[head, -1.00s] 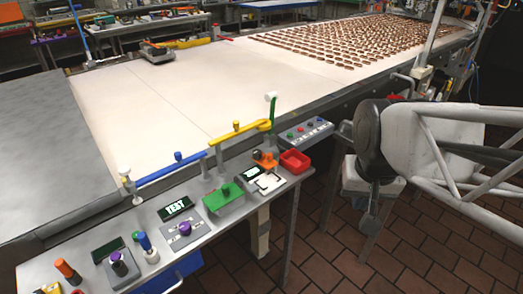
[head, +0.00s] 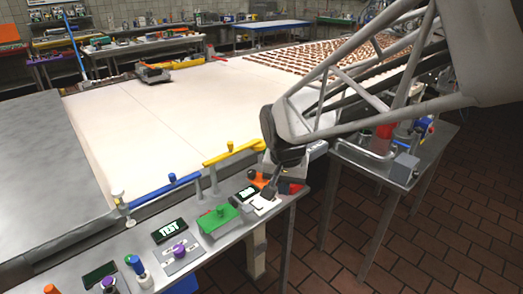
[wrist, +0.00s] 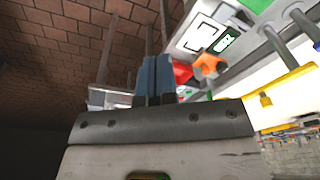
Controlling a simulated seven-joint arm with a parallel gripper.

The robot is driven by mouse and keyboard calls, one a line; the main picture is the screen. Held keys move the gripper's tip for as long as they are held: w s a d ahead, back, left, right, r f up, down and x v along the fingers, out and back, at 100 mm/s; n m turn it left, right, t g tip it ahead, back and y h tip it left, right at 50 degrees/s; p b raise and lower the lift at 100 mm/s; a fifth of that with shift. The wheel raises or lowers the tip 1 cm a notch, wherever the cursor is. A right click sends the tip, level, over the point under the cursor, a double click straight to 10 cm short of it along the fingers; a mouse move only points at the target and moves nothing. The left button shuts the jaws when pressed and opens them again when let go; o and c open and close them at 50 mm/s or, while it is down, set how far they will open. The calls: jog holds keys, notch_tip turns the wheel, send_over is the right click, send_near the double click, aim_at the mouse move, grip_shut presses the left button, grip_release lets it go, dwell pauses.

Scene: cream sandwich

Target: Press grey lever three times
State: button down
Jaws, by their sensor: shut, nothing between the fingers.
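My gripper (head: 267,194) is shut and empty. In the head view it hangs, fingers down, over the right end of the control console (head: 228,238), by the orange knob (head: 258,179). Whether it touches anything there I cannot tell. I cannot single out a grey lever for certain. Grey posts (head: 214,181) stand by the yellow bar (head: 232,153) and blue bar (head: 171,189).
The console also bears a green block (head: 217,219), a TEST display (head: 170,230), a purple knob (head: 179,250) and a blue knob (head: 138,265). A wide white conveyor (head: 150,120) lies behind. A metal table (head: 400,160) with devices stands right. Tiled floor is clear in front.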

send_near(247, 209)
jog(key=shift+w+m, duration=0.2)
jog(key=shift+m, duration=0.2)
jog(key=shift+f, duration=0.2)
jog(key=shift+w+d+f, duration=0.1)
jog(key=shift+w+f, duration=0.05)
jog(key=shift+f, duration=1.5)
jog(key=shift+w+f, duration=0.2)
jog(key=shift+f, duration=1.45)
jog(key=shift+f, duration=0.2)
